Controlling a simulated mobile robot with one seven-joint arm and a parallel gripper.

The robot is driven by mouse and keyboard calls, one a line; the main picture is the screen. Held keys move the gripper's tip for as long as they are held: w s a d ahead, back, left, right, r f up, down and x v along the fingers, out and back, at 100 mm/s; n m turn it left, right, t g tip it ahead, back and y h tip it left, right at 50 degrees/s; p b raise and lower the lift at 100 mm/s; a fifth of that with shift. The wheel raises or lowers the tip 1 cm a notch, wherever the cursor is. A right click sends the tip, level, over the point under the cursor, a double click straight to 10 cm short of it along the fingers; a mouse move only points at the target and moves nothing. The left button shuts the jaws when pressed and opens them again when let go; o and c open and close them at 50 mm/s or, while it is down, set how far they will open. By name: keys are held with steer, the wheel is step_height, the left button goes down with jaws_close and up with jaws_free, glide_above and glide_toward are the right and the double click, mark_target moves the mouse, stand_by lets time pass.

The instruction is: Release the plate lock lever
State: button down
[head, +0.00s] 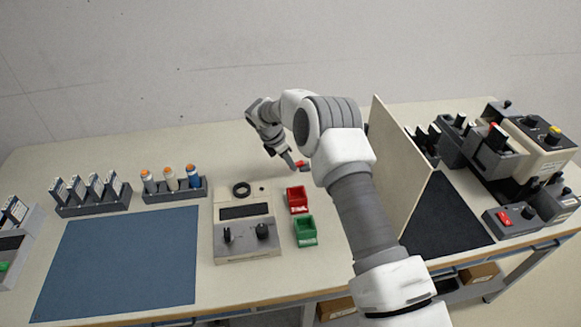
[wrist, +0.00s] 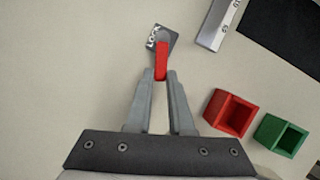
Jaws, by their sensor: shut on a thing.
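The plate lock lever (wrist: 161,58) is a red handle on a small grey base marked LOCK (wrist: 155,38), fixed to the tabletop in the wrist view. In the head view the red lever (head: 301,164) shows small beside my gripper (head: 294,166), at the back of the table. In the wrist view my gripper (wrist: 160,77) has its two fingertips closed on the free end of the lever, one on each side. The lever points from its base toward my gripper.
A red bin (head: 298,200) and a green bin (head: 305,232) stand in front of the lever. A grey control box (head: 245,245) is left of them. An upright beige panel (head: 393,180) stands to the right. The tabletop behind the boxes is mostly clear.

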steer(key=c, duration=0.8)
jaws_free()
steer(key=shift+r, duration=0.1)
steer(key=b+v, duration=0.1)
steer(key=v, duration=1.6)
steer(key=shift+r, duration=0.2)
